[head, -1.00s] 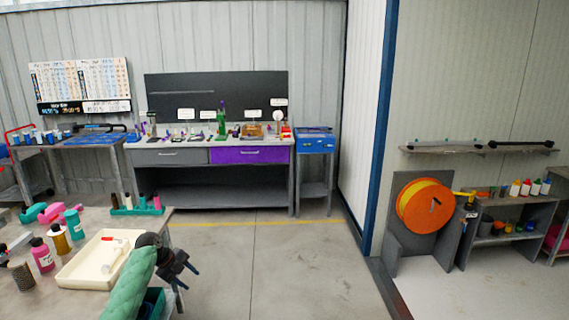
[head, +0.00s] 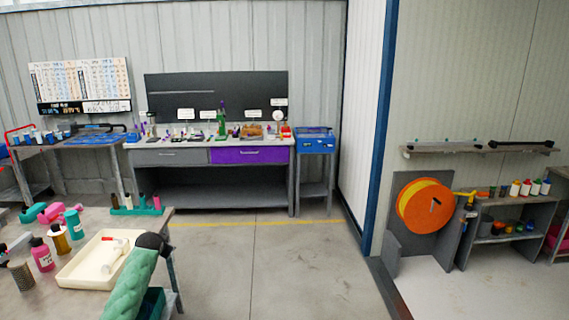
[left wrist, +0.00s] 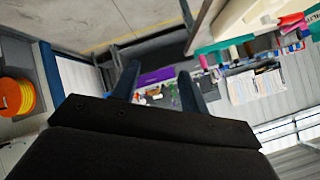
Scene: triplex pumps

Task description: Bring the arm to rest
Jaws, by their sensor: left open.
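My left gripper (left wrist: 159,68) shows in the left wrist view, its two dark blue fingers apart with nothing between them. The camera's view is tilted, with the room seen sideways and upside down. In the head view, my left forearm in a green quilted cover rises at the lower left, beside the right edge of the near table (head: 160,221). It ends in a dark wrist joint, and the gripper itself does not show there. My right gripper is in neither view.
On the near table, a cream tray (head: 70,277) holding a white object lies close to my arm, with bottles and a green rack (head: 136,211) around it. A workbench (head: 165,157) with a purple drawer stands at the back wall. The concrete floor (head: 270,265) right of the table is clear.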

